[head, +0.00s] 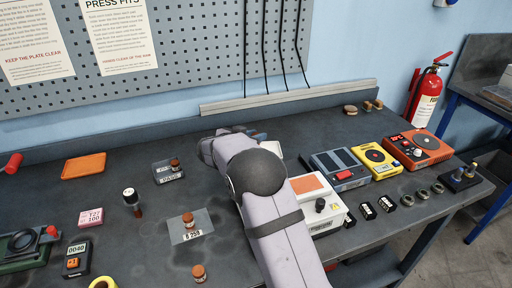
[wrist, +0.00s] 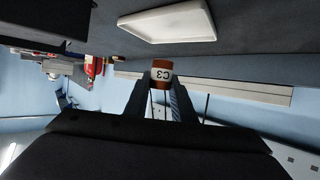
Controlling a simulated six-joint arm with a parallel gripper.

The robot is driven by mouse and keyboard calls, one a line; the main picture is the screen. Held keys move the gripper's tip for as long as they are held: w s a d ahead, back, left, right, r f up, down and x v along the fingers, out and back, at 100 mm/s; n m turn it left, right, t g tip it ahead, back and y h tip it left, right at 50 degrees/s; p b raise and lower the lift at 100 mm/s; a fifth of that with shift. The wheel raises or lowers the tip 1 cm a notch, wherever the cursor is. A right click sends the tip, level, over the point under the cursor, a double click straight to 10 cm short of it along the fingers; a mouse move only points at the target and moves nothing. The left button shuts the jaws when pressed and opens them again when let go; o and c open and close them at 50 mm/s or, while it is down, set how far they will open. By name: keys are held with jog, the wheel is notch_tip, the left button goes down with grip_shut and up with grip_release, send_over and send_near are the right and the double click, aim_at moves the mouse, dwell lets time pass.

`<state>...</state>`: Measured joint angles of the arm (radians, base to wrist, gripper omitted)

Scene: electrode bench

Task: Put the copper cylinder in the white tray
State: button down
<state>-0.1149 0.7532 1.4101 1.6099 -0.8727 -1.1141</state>
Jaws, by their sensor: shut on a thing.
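My gripper (wrist: 159,86) is shut on a copper-coloured cylinder (wrist: 161,71) with a white band marked C3, seen in the wrist view. The wrist picture is upside down, so the label reads inverted. The white tray (wrist: 165,24) shows at the top of the wrist view, apart from the cylinder. It looks empty. In the head view my arm hides the gripper's fingers and the held cylinder, and I cannot make out the tray clearly there.
Other copper-coloured cylinders stand on a grey plate (head: 202,232), on a block (head: 168,175) and at the front (head: 198,272). An orange tray (head: 84,168) lies at the back left. A white box (head: 322,221), a yellow meter (head: 375,160) and an orange meter (head: 418,149) stand at the right.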

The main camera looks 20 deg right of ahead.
jog(key=shift+f, duration=2.1)
jog(key=shift+f, duration=0.6)
jog(key=c, duration=1.5)
grip_release()
jog(key=shift+r, duration=0.55)
jog(key=b+v, duration=0.1)
jog(key=v, duration=1.1)
jog(key=shift+s, duration=0.1)
